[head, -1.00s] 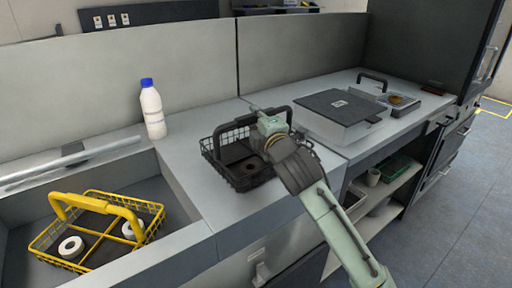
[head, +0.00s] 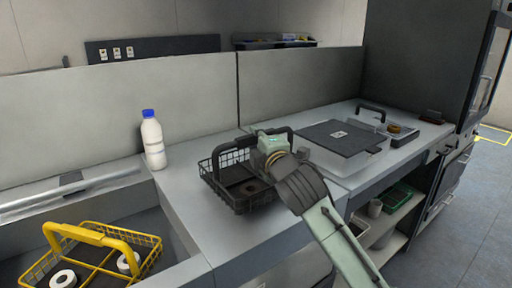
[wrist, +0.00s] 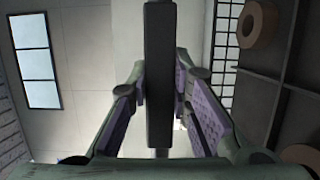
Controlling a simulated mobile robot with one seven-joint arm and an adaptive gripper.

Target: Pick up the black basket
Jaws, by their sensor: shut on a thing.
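The black basket (head: 236,190) is a wire basket with a raised handle, on the grey counter in the middle of the head view. My gripper (head: 268,142) is at the right part of its handle, with my arm reaching in from the lower right. In the wrist view the dark handle bar (wrist: 160,75) stands between the two purple-padded fingers of my gripper (wrist: 172,100), which are shut on it. The basket's wire side and dark compartments (wrist: 262,80) show at the right there. Whether the basket's base touches the counter is hard to tell.
A yellow basket (head: 92,236) with white rolls sits in the recess at lower left. A white bottle with a blue cap (head: 153,142) stands behind it. A grey box with a dark lid (head: 338,140) is close to the right of my gripper.

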